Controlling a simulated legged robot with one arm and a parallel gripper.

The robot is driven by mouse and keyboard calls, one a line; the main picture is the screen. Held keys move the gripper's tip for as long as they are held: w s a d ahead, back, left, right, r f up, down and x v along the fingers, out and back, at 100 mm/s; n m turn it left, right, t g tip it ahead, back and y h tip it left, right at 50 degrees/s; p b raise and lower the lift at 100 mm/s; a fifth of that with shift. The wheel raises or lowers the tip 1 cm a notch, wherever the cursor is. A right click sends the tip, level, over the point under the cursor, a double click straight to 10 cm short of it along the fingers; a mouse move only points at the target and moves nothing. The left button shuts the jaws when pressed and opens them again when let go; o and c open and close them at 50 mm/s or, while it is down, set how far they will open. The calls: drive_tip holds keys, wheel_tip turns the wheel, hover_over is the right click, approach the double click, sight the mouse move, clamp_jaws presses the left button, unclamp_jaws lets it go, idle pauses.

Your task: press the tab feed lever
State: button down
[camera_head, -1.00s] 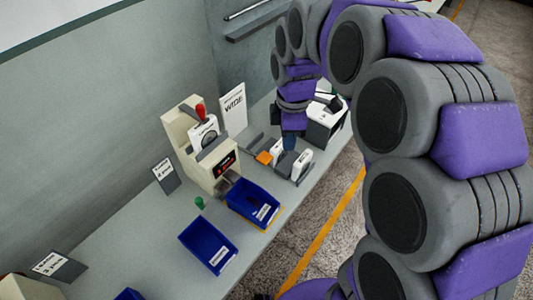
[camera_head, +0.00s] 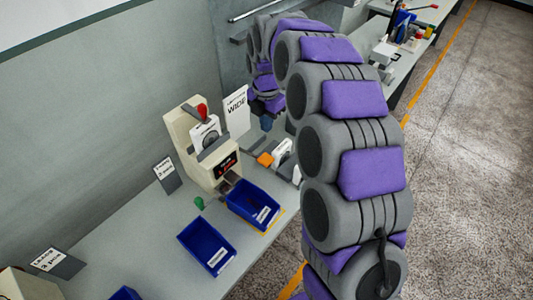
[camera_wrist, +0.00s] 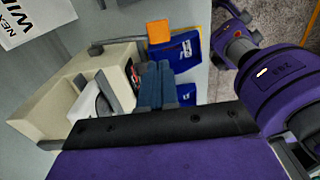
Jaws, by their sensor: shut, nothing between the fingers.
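A beige machine (camera_head: 205,158) stands on the bench against the wall. In the wrist view the machine (camera_wrist: 48,110) lies at the left, and I cannot make out the red handle there.
Two blue bins (camera_head: 183,234) (camera_head: 230,207) sit in front of the machine, with a green knob (camera_head: 199,203) beside them.

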sight(267, 159)
wheel_tip(267, 159, down, 14)
drive_tip(key=b, duration=0.3)
drive_tip(key=shift+b, duration=0.3)
idle(0.4)
